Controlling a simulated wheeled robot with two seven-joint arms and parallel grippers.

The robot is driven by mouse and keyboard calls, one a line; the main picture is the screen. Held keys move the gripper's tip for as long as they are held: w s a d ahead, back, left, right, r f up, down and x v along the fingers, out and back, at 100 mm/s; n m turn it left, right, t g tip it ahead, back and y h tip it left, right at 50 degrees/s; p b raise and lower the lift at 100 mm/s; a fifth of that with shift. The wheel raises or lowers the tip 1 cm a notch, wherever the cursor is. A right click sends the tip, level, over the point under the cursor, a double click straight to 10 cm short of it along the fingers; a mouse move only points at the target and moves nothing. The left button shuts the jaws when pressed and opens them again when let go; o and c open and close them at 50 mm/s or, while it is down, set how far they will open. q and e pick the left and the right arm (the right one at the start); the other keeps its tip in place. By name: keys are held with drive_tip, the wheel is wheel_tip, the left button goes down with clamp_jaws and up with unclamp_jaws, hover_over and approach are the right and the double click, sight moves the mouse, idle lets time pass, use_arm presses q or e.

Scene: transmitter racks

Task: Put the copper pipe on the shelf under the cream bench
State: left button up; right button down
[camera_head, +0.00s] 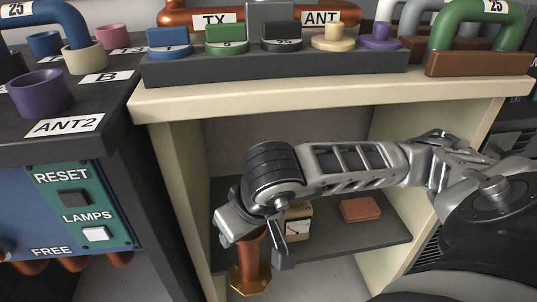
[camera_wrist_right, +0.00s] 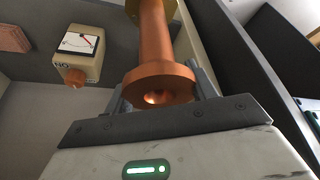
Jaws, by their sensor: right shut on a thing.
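The copper pipe (camera_head: 252,255) hangs roughly upright in my right gripper (camera_head: 257,238), with a brass flange at its lower end. My right gripper is shut on the pipe near its upper end. The right wrist view shows the pipe (camera_wrist_right: 155,40) between the fingers, with its copper end flange towards the camera. The cream bench (camera_head: 330,88) has a dark grey shelf (camera_head: 345,240) beneath its top. The pipe is at the front left of the shelf opening; I cannot tell whether it touches the shelf. My left gripper is out of view.
A cream meter box (camera_head: 298,222) and a reddish brick (camera_head: 360,209) stand on the shelf, right of the pipe. The bench's left side panel (camera_head: 182,190) is close to the gripper. The shelf's front right looks clear. A dark rack (camera_head: 75,125) stands left.

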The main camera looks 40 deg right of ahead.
use_arm(q)
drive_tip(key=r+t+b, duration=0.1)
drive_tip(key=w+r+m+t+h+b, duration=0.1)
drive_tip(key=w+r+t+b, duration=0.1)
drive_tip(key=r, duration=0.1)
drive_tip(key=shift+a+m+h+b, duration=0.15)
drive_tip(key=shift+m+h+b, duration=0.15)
drive_tip(key=shift+b, duration=0.05)
use_arm(e)
drive_tip(key=w+d+f, duration=0.3)
drive_tip(key=w+d, duration=0.5)
drive_tip(key=w, duration=0.5)
drive_tip(key=shift+w+d+f, duration=0.15)
drive_tip(key=shift+w+d, duration=0.05)
drive_tip(key=shift+w, duration=0.15)
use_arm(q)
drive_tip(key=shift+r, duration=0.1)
use_arm(e)
drive_tip(key=shift+f, duration=0.15)
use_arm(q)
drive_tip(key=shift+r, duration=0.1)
use_arm(e)
drive_tip(key=shift+c, duration=2.4)
unclamp_jaws()
